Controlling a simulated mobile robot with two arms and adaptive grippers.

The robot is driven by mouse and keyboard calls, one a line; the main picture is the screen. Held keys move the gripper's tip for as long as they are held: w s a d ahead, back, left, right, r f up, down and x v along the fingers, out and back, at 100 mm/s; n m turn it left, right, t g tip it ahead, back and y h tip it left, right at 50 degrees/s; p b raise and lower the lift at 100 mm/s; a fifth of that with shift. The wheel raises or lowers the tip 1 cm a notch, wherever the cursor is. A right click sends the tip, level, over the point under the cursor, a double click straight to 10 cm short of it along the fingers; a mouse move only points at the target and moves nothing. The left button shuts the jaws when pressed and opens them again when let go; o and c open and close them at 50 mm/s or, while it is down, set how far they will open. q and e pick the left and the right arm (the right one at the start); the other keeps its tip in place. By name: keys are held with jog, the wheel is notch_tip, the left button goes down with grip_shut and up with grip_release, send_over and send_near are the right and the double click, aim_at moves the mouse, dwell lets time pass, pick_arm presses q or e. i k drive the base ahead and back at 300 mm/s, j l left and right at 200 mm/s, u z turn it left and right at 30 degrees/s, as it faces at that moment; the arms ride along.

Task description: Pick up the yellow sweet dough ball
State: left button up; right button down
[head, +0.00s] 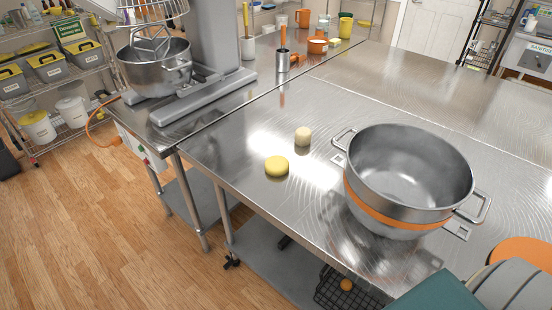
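The yellow sweet dough ball (277,166) sits on the steel worktable near its left front edge. It looks like a slightly flattened yellow round. A smaller pale cream piece (303,136) stands just behind it to the right, apart from it. Neither of my grippers shows in the head view.
A big steel basin (408,165) with side handles and an orange band stands right of the dough. A stand mixer with a steel bowl (153,68) is at the back left. Orange, grey and teal items, partly cut off, fill the bottom right corner.

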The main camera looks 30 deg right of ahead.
aim_at(281, 175)
jog(key=z, duration=1.9)
jog(key=j+z, duration=0.1)
jog(key=j, duration=0.45)
jog(key=k+j+z, duration=0.1)
jog(key=j, duration=0.5)
jog(key=k+j+z, duration=0.1)
jog(key=j, duration=0.45)
jog(key=k, duration=0.05)
